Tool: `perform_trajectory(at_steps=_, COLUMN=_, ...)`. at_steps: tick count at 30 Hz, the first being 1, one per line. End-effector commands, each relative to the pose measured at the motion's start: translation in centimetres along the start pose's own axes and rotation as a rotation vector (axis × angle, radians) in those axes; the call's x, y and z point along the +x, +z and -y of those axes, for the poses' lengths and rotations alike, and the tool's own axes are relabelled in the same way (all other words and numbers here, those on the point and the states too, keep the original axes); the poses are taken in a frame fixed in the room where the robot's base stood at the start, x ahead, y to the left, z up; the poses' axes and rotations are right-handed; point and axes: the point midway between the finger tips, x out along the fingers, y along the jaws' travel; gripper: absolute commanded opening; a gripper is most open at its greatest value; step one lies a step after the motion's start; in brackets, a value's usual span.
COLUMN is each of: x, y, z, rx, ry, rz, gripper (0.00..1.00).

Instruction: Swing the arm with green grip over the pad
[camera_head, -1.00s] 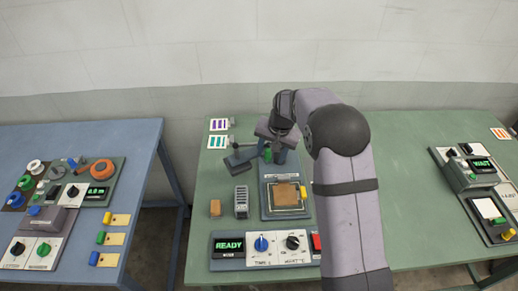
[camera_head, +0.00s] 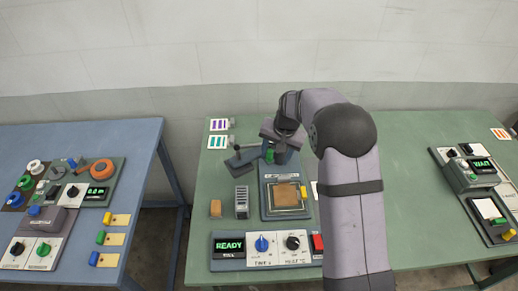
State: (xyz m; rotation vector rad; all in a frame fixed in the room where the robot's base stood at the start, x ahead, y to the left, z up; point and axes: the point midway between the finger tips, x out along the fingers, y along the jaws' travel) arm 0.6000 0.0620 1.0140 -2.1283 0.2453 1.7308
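The press's swing arm (camera_head: 243,161) is dark grey and points left from the post, off to the left side of the base. Its green grip (camera_head: 270,156) shows just below my gripper. The pad (camera_head: 285,196), with a tan square on it, lies uncovered on the grey base in front of the post. My gripper (camera_head: 272,146) is over the grip, pointing down. Its fingers are small and partly hidden, so I cannot tell whether they touch or close on the grip.
A control panel reading READY (camera_head: 230,245) stands at the table's front, with a blue knob (camera_head: 262,244), a black knob (camera_head: 293,242) and a red button (camera_head: 318,242). A tan block (camera_head: 215,208) and a grey slotted rack (camera_head: 241,201) stand left of the base.

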Motion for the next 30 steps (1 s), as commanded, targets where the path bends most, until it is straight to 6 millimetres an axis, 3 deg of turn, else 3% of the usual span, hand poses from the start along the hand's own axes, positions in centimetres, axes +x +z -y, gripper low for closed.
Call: perform_trajectory(at_steps=30, x=-0.3, y=-0.5, z=-2.1, rx=0.000, ry=0.001, rz=-0.001, gripper=0.50)
